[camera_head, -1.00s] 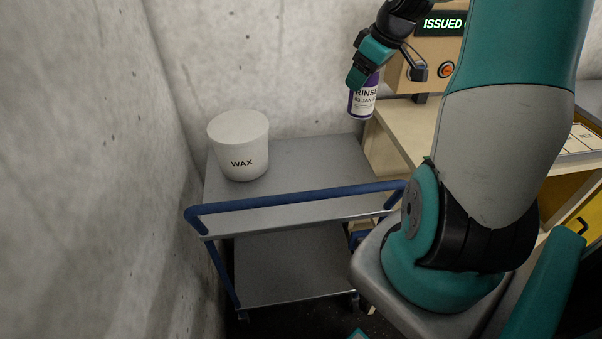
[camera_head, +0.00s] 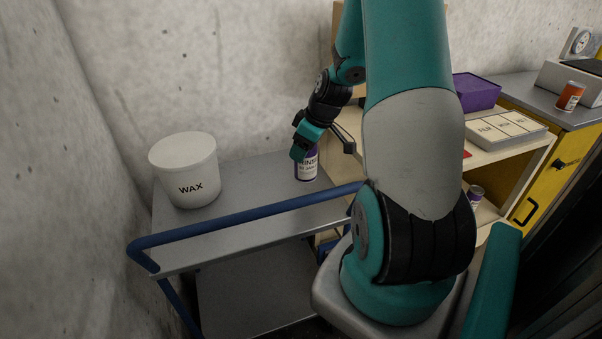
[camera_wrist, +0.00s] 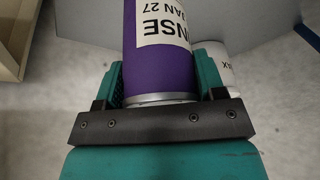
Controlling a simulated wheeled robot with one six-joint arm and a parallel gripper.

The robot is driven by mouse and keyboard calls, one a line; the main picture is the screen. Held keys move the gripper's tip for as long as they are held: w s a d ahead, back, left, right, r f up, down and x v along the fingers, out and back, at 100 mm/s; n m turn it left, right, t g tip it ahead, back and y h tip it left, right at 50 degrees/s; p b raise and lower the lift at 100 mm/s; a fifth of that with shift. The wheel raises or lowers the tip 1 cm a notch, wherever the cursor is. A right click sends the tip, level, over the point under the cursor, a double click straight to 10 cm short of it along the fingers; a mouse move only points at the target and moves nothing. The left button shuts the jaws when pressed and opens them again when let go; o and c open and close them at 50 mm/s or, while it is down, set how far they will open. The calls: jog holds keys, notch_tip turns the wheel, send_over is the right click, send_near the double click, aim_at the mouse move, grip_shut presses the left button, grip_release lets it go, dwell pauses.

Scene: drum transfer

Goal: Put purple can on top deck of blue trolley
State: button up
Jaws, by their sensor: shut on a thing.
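The purple can (camera_head: 307,167) with a white label is in my gripper (camera_head: 304,148), over the right part of the blue trolley's grey top deck (camera_head: 255,185). It is upright in the head view, its lower end at or just above the deck; I cannot tell if it touches. In the wrist view the purple can (camera_wrist: 158,60) sits between the two teal fingers of my gripper (camera_wrist: 160,90), which are shut on it. The trolley's blue handle (camera_head: 240,217) runs along the near edge.
A white WAX tub (camera_head: 185,175) stands on the deck's left part. A concrete wall is behind and left. To the right are a wooden bench with a purple box (camera_head: 476,92), another small purple can (camera_head: 475,196), and an orange can (camera_head: 569,96) on a grey counter.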

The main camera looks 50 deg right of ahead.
aim_at(303, 173)
notch_tip(303, 173, down, 8)
jog(key=shift+f, duration=0.2)
jog(key=shift+f, duration=0.1)
jog(key=o, duration=1.2)
jog(key=shift+c, duration=0.2)
